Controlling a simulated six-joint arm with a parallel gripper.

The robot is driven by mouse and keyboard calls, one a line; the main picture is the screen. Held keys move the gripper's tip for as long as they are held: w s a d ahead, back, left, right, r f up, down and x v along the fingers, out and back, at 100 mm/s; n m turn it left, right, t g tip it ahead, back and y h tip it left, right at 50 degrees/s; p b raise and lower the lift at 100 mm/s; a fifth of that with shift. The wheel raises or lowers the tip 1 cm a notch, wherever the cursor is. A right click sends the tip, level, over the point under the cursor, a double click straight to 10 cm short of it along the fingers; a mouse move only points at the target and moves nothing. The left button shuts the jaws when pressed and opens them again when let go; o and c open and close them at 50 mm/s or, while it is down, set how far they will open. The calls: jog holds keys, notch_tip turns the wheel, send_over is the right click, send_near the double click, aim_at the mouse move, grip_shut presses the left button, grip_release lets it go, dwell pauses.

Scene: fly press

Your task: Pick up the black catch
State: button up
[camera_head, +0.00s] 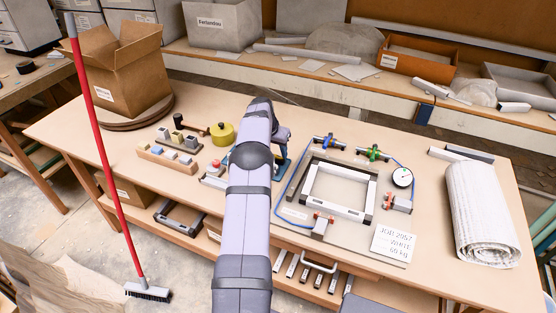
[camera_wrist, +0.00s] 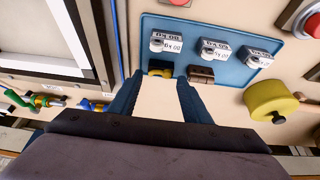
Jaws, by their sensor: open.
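My gripper (camera_wrist: 160,88) is open in the wrist view, its two dark blue fingers reaching over the near edge of a blue tray (camera_wrist: 219,82). A small dark piece with yellow on it (camera_wrist: 160,72) lies between and just beyond the fingertips; it may be the black catch, but I cannot be sure. A brown piece (camera_wrist: 201,74) sits close to its right. Several light catches with weight labels, one of them (camera_wrist: 164,40), stand on the tray behind. In the head view my arm hides the gripper and most of the tray.
A yellow round knob (camera_wrist: 271,101) stands right of the tray in the wrist view. In the head view, a black-and-white frame (camera_head: 340,188) with clamps and a gauge (camera_head: 402,177) lies right of my arm. A wooden rack of small blocks (camera_head: 168,158) stands left.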

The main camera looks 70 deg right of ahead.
aim_at(278, 157)
jog(key=shift+p+x, duration=0.8)
jog(key=shift+x, duration=0.7)
jog(key=b+x, duration=0.2)
jog(key=b, duration=0.1)
jog(key=shift+w+f, duration=0.1)
jog(key=shift+b, duration=0.35)
jog(key=c, duration=0.6)
